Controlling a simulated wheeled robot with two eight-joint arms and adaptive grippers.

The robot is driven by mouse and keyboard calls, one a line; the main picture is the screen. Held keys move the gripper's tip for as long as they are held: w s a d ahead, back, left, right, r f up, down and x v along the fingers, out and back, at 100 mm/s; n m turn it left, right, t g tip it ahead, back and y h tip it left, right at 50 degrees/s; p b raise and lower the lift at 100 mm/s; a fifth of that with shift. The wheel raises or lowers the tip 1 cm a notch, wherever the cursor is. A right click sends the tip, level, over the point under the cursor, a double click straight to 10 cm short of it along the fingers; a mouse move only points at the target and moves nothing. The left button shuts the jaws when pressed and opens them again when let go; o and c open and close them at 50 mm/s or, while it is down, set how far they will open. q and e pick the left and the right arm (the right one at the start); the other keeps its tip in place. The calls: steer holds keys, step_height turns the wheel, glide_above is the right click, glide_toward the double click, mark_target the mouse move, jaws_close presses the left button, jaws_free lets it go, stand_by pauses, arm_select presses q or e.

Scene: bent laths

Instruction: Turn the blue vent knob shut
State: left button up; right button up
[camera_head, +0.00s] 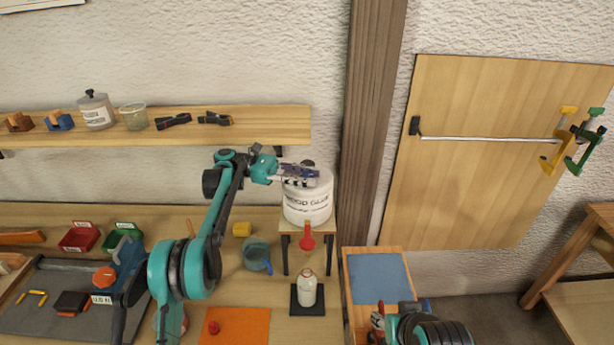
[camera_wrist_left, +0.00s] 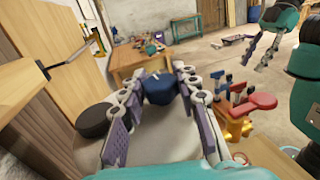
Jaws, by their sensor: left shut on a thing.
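The white wood glue tub (camera_head: 307,205) stands on a small raised stand, with a red-handled tap (camera_head: 307,238) at its front. The blue vent knob (camera_wrist_left: 157,91) is on top of the tub in the left wrist view. My left gripper (camera_head: 304,176) reaches over the tub top from the left. In the left wrist view its two fingers stand on either side of the knob and are shut on it. The head view hides the knob behind the fingers. My right gripper (camera_wrist_left: 265,50) is away from the tub, its fingers apart and empty.
A black cap (camera_wrist_left: 93,120) sits beside the knob. A white bottle (camera_head: 307,288) stands on a dark pad below the tap. A shelf (camera_head: 250,125) is above, and a wooden post (camera_head: 370,120) is to the right.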

arm_select(q)
steer(key=o, duration=1.2)
steer(key=shift+d, duration=0.1)
steer(key=shift+v, duration=3.7)
steer(key=shift+c, duration=0.2)
